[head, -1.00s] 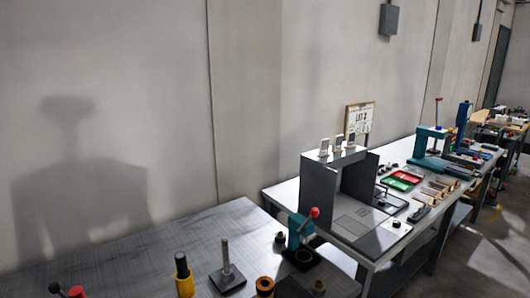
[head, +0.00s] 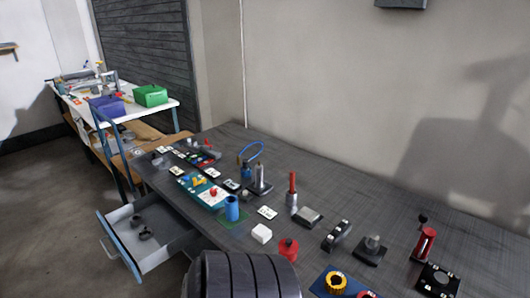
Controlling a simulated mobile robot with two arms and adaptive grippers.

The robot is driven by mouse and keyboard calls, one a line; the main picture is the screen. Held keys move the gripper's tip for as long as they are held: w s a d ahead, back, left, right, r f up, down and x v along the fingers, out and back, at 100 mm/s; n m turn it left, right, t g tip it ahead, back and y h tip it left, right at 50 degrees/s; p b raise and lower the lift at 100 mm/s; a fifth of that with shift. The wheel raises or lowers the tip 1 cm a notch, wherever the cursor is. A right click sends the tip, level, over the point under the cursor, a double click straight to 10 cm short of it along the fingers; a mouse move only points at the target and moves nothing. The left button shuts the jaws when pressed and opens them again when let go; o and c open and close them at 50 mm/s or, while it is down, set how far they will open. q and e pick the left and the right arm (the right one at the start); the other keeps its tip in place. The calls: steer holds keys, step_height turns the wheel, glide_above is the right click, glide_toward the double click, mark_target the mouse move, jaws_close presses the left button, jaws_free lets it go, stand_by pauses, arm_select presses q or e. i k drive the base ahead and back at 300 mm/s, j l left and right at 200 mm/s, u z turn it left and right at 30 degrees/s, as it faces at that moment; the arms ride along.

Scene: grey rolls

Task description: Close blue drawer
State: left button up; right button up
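A drawer with a light blue front (head: 121,250) stands pulled out from under the dark grey table (head: 400,196), at the lower left of the head view. Its pale inside shows, with a few small dark ring-like parts (head: 146,235) lying in it. A handle shows on the outer face of the front.
The table top holds several small parts, including a blue cylinder (head: 232,208), a white block (head: 262,233) and a red-handled tool (head: 292,190). A white table with a green bin (head: 150,96) and a purple bin (head: 106,106) stands behind left. Floor (head: 50,215) left of the drawer is clear.

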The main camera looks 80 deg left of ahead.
mark_target(172, 233)
steer(key=k+u, duration=0.1)
steer(key=u, duration=0.65)
steer(key=k+j+u, duration=0.1)
steer(key=u, duration=2.6)
